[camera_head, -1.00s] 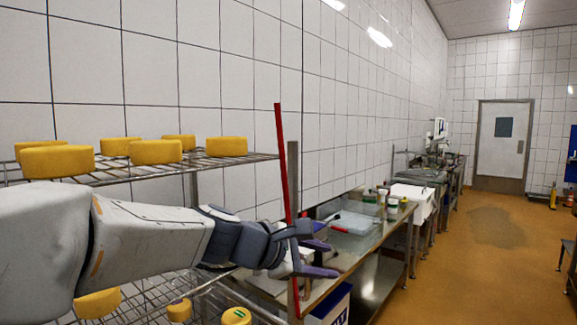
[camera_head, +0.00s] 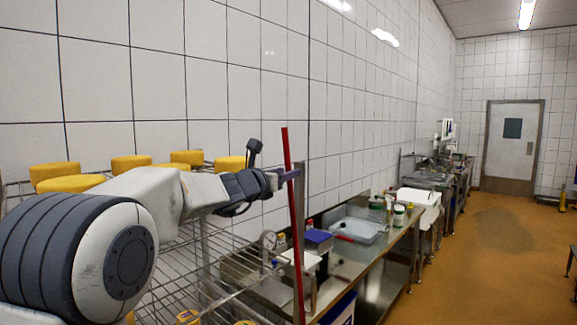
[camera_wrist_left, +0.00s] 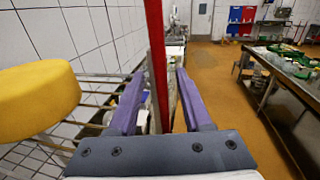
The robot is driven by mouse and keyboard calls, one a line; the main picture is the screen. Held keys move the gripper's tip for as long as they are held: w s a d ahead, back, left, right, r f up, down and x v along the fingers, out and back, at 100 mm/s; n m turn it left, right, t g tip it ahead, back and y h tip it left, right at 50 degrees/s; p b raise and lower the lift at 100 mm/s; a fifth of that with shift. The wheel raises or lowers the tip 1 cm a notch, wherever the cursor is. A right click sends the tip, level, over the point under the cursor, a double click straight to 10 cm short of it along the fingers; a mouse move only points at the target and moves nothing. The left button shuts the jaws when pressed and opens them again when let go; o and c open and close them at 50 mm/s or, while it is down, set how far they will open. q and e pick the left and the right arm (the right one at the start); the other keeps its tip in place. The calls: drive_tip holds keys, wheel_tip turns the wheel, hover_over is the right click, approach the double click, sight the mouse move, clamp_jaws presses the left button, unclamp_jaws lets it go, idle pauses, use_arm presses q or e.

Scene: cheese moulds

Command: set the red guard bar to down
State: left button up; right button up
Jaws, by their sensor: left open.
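The red guard bar (camera_head: 291,150) stands nearly upright, leaning slightly, at the near end of the wire rack in the head view. In the left wrist view the red bar (camera_wrist_left: 156,50) rises between the two purple fingers. My left gripper (camera_head: 276,166) is open at the upper part of the bar. Its fingers are on either side of the bar and apart; I cannot tell if either touches it. The lower part of the bar is hidden behind the gripper palm in the wrist view. My right gripper is not in view.
Yellow cheeses (camera_head: 131,162) stand on the wire rack (camera_head: 200,262), partly behind my left arm. A steel bench (camera_head: 372,255) with a clear tub (camera_head: 358,230) runs along the tiled wall. Open orange floor (camera_head: 480,270) lies to the right.

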use_arm(q)
drive_tip(key=shift+x, duration=0.85)
clamp_jaws()
idle(0.8)
